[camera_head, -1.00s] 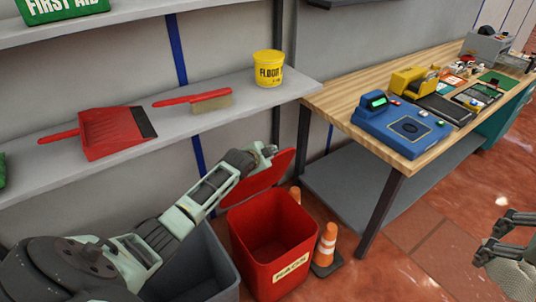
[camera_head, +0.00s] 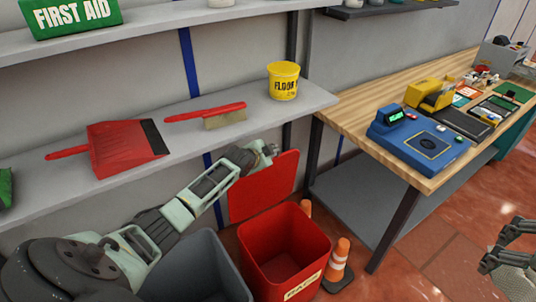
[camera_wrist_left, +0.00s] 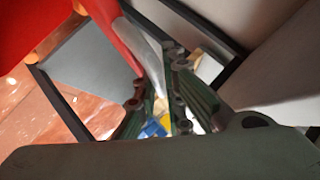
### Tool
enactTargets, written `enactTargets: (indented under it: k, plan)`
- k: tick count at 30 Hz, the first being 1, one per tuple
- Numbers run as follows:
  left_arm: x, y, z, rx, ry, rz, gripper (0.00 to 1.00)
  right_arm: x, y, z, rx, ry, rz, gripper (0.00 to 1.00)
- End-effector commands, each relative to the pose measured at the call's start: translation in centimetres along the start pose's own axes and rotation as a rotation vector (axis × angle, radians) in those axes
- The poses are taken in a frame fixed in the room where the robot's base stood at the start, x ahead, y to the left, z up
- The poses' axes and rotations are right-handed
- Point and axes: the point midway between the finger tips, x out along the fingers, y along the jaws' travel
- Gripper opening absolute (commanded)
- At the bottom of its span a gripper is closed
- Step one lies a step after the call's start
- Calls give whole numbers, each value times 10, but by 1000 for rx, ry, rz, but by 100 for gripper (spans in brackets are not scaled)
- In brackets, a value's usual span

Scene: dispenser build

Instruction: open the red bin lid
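The red bin (camera_head: 283,250) stands on the floor, its inside in plain view. Its red lid (camera_head: 262,190) stands nearly upright behind the opening, tilted back towards the wall. My left gripper (camera_head: 268,152) is at the lid's upper edge. In the left wrist view the fingers (camera_wrist_left: 158,92) lie close to the lid's edge (camera_wrist_left: 125,40); whether they grip it is unclear. My right gripper (camera_head: 507,243) is at the right edge of the head view, fingers apart, empty and away from the bin.
A grey bin (camera_head: 195,270) stands left of the red one. Orange cones (camera_head: 339,262) stand to its right. A shelf (camera_head: 130,170) with dustpan (camera_head: 122,147), brush (camera_head: 222,115) and yellow tub (camera_head: 283,80) is above. A workbench (camera_head: 365,110) stands at the right.

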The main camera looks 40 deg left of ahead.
Motion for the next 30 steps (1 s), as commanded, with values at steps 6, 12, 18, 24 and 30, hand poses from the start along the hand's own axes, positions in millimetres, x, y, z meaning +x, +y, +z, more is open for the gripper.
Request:
enactTargets:
  k: [6,12,18,24,30]
  plan:
    - [0,1,1,3,-2,1,26,0,0,0,0,0,0,56]
    - [0,1,1,1,-2,2,28,0,0,0,0,0,0,56]
    - [-1,1,1,1,-2,1,28,0,0,0,0,0,0,56]
    - [-18,0,1,4,0,0,28,0,0,0,0,0,0,56]
    - [-50,0,0,5,0,-1,28,0,0,0,0,0,0,56]
